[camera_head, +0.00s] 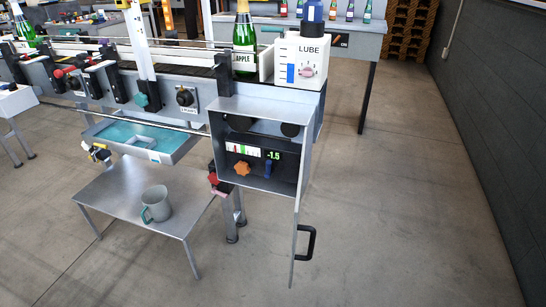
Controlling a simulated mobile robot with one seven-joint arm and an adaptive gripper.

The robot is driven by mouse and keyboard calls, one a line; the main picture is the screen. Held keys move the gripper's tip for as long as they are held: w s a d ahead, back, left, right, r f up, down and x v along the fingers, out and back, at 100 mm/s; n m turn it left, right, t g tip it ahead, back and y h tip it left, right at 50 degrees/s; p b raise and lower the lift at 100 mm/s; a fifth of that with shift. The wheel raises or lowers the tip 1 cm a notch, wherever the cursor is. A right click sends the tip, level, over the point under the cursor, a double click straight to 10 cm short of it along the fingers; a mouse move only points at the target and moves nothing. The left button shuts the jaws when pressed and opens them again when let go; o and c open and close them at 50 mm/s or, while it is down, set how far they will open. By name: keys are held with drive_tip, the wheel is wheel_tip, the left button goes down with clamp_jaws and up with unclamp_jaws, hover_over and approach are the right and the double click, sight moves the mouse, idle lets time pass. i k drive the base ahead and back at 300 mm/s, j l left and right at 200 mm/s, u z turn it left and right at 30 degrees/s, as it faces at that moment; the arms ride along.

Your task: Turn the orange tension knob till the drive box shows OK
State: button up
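The drive box (213,140) is a grey metal box at the end of the conveyor, with its front open. Inside, the orange tension knob (242,168) is a small lobed knob at the lower left. Above it is a white gauge strip (243,150) with coloured marks, too small to read well. Beside that, a small display shows green "-1.5" (273,155); no OK is seen. A blue lever or handle (267,169) is just right of the knob. My gripper is not in view.
The box's door (295,235) stands open, edge-on toward me, with a black handle (308,243). A LUBE container (300,60) and a green bottle (244,45) stand above. A grey mug (156,204) sits on a low metal table (120,190). Floor at right is clear.

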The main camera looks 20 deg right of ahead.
sight(241, 168)
drive_tip(key=i+j+z, duration=0.55)
drive_tip(key=i+j, duration=0.15)
